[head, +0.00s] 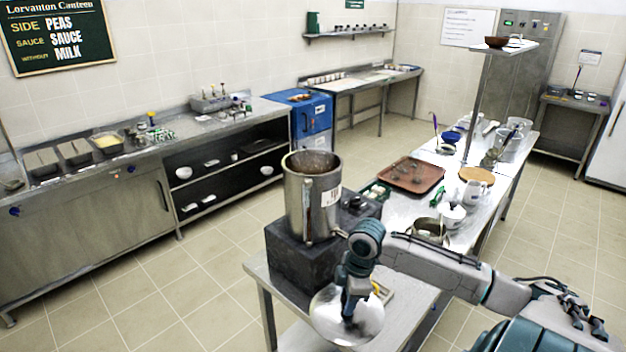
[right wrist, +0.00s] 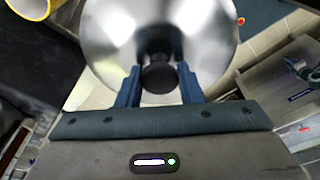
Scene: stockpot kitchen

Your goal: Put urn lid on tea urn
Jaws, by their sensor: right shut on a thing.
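The tea urn (head: 312,198) is a tall steel cylinder with an open top and stained inner wall, standing upright on a dark block (head: 300,255) at the near end of the table. My right gripper (head: 350,305) is shut on the knob of the urn lid (head: 333,325), a shiny round steel lid. The lid is in front of and below the urn's rim, apart from it. In the right wrist view the fingers (right wrist: 157,85) hold the black knob, with the lid (right wrist: 105,40) beyond. My left gripper is not in view.
A brown tray (head: 412,176), a white jug (head: 474,194) and a steel pot (head: 428,231) stand on the steel table behind my right arm. A shelf post (head: 474,100) rises from it. Tiled floor (head: 180,290) is clear to the left.

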